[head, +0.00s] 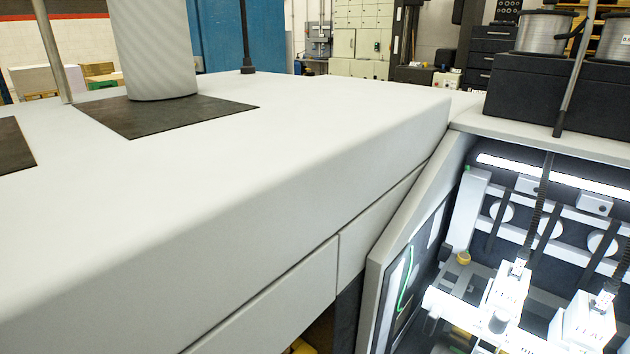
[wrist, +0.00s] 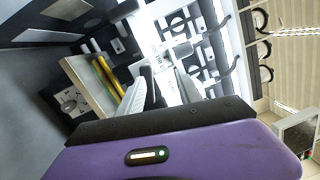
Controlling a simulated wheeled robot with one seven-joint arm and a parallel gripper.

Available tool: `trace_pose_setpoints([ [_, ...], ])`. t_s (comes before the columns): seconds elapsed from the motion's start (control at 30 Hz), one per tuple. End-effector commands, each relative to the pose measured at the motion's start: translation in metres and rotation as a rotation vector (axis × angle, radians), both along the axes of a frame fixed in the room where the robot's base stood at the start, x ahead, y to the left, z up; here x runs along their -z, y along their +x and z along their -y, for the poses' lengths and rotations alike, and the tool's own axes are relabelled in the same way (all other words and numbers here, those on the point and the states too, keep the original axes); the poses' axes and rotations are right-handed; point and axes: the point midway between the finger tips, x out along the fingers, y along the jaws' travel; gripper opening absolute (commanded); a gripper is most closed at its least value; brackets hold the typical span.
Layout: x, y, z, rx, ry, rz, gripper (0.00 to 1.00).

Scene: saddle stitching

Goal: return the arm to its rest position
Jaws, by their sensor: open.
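My gripper (wrist: 162,82) shows in the wrist view, with its purple body and black band across the bottom. Its pale fingers point up the picture and stand apart, with nothing seen held between them. Beyond the fingers is the lit inside of the machine bay, with white and dark fittings. The head view shows neither my arm nor my gripper. The arm's full pose cannot be told from these frames.
A large light grey machine housing (head: 250,180) fills the left and middle of the head view. The lit stitching bay (head: 540,250) is at the lower right, under a dark shelf (head: 560,95) with wire spools (head: 545,32). Yellow rods (wrist: 104,72) lie near the fingers in the wrist view.

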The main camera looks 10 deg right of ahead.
Motion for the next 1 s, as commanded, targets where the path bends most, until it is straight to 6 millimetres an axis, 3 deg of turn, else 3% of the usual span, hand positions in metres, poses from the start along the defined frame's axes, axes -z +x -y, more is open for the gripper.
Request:
trace_pose_setpoints([
  [0.1,-0.040,-0.006,-0.020,-0.080,-0.234,-0.077,0.42],
  [0.3,-0.084,-0.049,-0.078,-0.255,-0.713,-0.348,0.42],
  [0.5,-0.097,-0.104,-0.121,-0.423,-1.129,-0.635,0.42],
  [0.7,-0.103,-0.164,-0.139,-0.585,-1.446,-0.866,0.42],
  [0.8,-0.108,-0.187,-0.141,-0.646,-1.531,-0.928,0.42],
  [1.0,-0.108,-0.215,-0.142,-0.723,-1.563,-0.971,0.42],
])
